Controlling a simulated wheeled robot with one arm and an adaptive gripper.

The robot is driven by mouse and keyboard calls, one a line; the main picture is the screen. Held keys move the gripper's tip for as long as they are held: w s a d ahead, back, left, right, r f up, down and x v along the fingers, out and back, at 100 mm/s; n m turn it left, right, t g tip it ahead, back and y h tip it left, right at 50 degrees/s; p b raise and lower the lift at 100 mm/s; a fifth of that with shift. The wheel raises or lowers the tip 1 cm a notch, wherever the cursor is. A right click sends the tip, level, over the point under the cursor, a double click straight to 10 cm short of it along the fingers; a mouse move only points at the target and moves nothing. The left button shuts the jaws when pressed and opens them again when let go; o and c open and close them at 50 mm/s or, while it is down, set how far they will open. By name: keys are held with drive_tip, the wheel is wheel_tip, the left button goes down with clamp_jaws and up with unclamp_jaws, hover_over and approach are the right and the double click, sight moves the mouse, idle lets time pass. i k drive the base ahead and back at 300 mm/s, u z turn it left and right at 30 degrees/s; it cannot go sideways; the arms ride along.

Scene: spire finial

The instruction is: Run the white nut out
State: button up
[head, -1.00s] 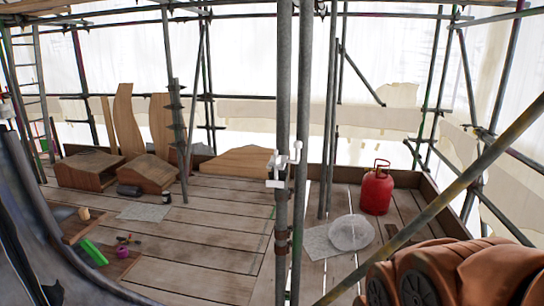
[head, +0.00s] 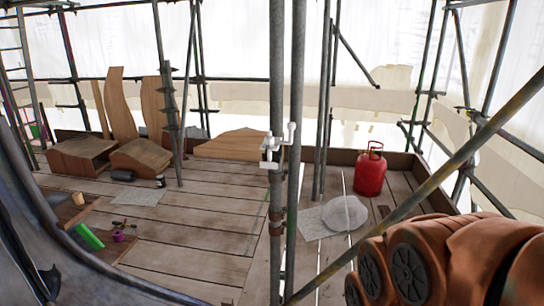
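A white fitting (head: 277,149) sits on the pair of upright grey scaffold poles near the middle of the head view. It has a block on the left pole and a short upright white end on the right. It is too small to tell which part of it is the white nut or how far the nut is along its thread. My gripper is not in view. Only an orange-brown part of my arm (head: 440,262) shows at the lower right, well apart from the fitting.
Upright poles (head: 299,80) and a slanting pole (head: 430,185) cross the space. A red gas bottle (head: 370,172) and a translucent round thing (head: 344,213) stand beyond. Wooden boxes (head: 83,155) are at back left. Tools and a green block (head: 89,237) lie at left. The middle planks are clear.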

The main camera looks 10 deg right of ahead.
sight(270, 143)
drive_tip(key=u, duration=0.3)
drive_tip(key=i, duration=0.35)
drive_tip(key=u, duration=0.8)
drive_tip(key=i, duration=0.65)
drive_tip(key=u, duration=0.2)
